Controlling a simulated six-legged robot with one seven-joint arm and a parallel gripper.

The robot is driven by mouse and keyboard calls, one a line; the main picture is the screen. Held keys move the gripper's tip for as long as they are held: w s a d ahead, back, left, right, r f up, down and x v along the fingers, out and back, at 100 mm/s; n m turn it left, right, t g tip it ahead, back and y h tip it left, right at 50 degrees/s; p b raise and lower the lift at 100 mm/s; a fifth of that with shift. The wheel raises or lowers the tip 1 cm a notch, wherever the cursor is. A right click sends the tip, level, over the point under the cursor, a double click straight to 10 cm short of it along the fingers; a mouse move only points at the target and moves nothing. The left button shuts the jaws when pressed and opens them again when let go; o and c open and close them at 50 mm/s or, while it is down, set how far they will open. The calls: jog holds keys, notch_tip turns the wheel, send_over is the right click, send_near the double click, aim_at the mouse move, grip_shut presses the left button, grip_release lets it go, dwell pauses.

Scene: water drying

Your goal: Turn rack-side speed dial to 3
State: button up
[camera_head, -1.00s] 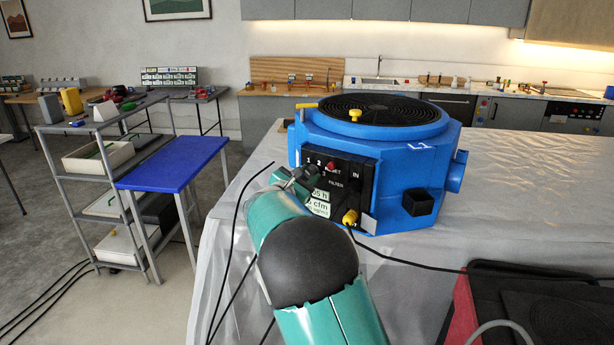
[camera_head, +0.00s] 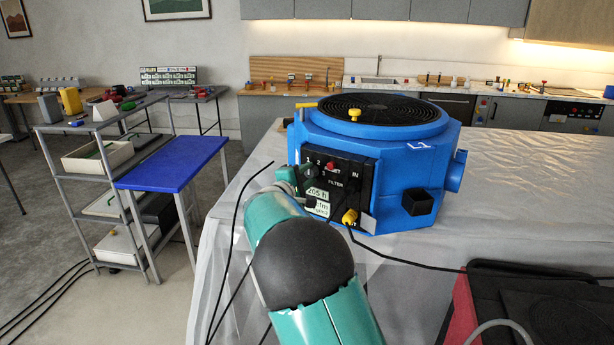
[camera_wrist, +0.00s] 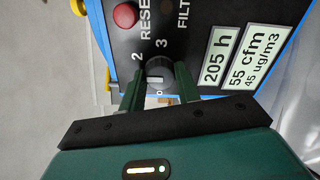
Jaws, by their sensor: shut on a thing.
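The blue air machine (camera_head: 385,170) stands on the sheet-covered table, with a black control panel on its front left face. In the wrist view, a dark round dial (camera_wrist: 157,68) with a pale mark on its face sits beside the printed numbers 2, 3 and 0. I cannot tell for certain which number the mark points to. My gripper (camera_wrist: 158,82) has one green finger on each side of the dial and is shut on it. In the head view, my arm and gripper (camera_head: 303,188) partly cover the panel's left side.
A red button (camera_wrist: 125,15) is close beside the dial. Pale readout labels (camera_wrist: 218,56) lie on its other side. A yellow plug (camera_head: 350,216) with a black cable sits low on the panel. A blue-topped table (camera_head: 172,163) and grey shelf stand at left.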

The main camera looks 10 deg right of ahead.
jog(key=m, duration=0.4)
jog(key=shift+m, duration=0.3)
jog(key=m, duration=0.4)
jog(key=shift+f+m, duration=0.1)
jog(key=shift+m, duration=0.2)
jog(key=m, duration=0.4)
jog(key=shift+m, duration=0.3)
jog(key=shift+a+m, duration=0.1)
jog(key=shift+m, duration=2)
jog(key=o, duration=1)
jog(key=shift+c, duration=0.2)
jog(key=v, duration=1.3)
jog(key=shift+s+a, duration=0.25)
